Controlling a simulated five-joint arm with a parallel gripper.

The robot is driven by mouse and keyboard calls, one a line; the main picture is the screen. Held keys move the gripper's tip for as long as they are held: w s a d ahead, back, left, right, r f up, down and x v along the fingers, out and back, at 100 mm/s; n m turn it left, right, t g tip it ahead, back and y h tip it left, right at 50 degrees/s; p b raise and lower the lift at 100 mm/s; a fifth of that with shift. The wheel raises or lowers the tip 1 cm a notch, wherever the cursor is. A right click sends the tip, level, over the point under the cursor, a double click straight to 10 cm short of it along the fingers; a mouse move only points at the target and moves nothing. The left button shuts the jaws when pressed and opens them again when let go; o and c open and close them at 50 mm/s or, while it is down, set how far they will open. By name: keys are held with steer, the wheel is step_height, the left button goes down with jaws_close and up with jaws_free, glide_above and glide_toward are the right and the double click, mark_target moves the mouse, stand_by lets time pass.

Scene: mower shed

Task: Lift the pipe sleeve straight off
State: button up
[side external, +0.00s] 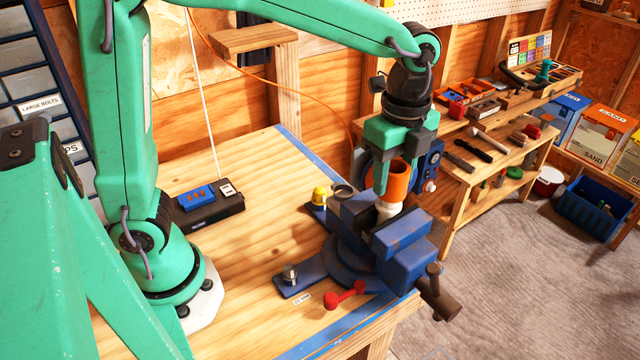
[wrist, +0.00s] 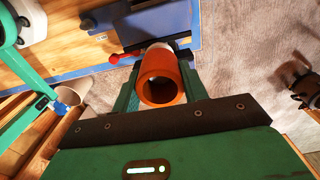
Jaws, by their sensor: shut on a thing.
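The orange pipe sleeve (side external: 399,171) stands upright above the vise, with its open top showing. My gripper (side external: 386,182) is shut on the sleeve from above, one green finger in front of it. A white pipe (side external: 388,211) shows just below the sleeve, between the jaws of the blue vise (side external: 402,262). I cannot tell whether the sleeve is still around the pipe's end. In the wrist view the sleeve (wrist: 163,88) sits between both fingers, its bore facing the camera, with a bit of white pipe (wrist: 158,46) beyond it.
The vise has a dark handle (side external: 437,292) at the bench's front corner and a red lever (side external: 345,295). A yellow-topped part (side external: 320,195) stands beside it. A black control box (side external: 208,207) lies farther left on the wooden bench (side external: 262,215). A shelf unit (side external: 490,180) stands at right.

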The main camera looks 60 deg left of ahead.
steer(key=shift+r, duration=2.2)
steer(key=shift+r, duration=0.15)
